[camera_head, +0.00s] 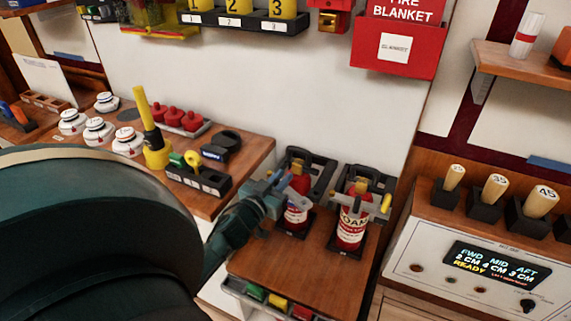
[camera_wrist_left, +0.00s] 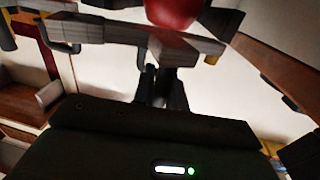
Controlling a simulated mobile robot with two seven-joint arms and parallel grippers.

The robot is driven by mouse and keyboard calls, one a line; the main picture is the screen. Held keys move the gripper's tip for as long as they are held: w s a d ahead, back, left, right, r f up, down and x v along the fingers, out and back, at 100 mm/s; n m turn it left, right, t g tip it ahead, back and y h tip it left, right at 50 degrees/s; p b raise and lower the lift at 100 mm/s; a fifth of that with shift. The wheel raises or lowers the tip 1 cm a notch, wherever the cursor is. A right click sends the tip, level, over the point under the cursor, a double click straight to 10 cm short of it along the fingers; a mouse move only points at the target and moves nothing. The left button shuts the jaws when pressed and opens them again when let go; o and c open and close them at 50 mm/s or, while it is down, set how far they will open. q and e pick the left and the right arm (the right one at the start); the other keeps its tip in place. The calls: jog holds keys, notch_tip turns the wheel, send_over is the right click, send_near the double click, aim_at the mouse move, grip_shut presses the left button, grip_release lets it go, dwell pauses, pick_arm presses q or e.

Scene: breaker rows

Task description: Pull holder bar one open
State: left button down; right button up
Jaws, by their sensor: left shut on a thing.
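Two small red extinguishers stand in dark holders on a wooden counter, the left one (camera_head: 296,209) and the right one (camera_head: 350,226). A grey holder bar (camera_head: 372,205) with a yellow end crosses the front of the right one. My left gripper (camera_head: 272,194) is at the left holder, shut on its grey bar, and hides much of that bar. In the left wrist view, the holder bar (camera_wrist_left: 96,52) runs across the top below a red extinguisher (camera_wrist_left: 174,12), and my left gripper (camera_wrist_left: 152,72) meets it from below. My right gripper is out of view.
A key block (camera_head: 198,180), a yellow post (camera_head: 156,150) and white domes (camera_head: 128,142) stand on the left counter. A control panel (camera_head: 480,270) is at the right. A red fire blanket box (camera_head: 395,45) hangs above. My arm hides the lower left.

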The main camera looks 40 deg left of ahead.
pick_arm(q)
jog(key=shift+s+a+m+h+p, duration=0.25)
jog(key=shift+m+h, duration=0.4)
jog(key=shift+h, duration=0.35)
jog(key=shift+s+a+m+h+p, duration=0.15)
jog(key=shift+s+m+h, duration=0.35)
jog(key=shift+h, duration=0.5)
jog(key=shift+s+a+m+h+p, duration=0.15)
jog(key=shift+s+m+h+p, duration=0.1)
jog(key=shift+m+h, duration=0.65)
jog(key=shift+h, duration=0.3)
jog(key=c, duration=1.4)
grip_release()
jog(key=shift+r, duration=0.1)
notch_tip(320, 180, up, 10)
jog(key=p, duration=0.1)
jog(key=shift+c, duration=0.5)
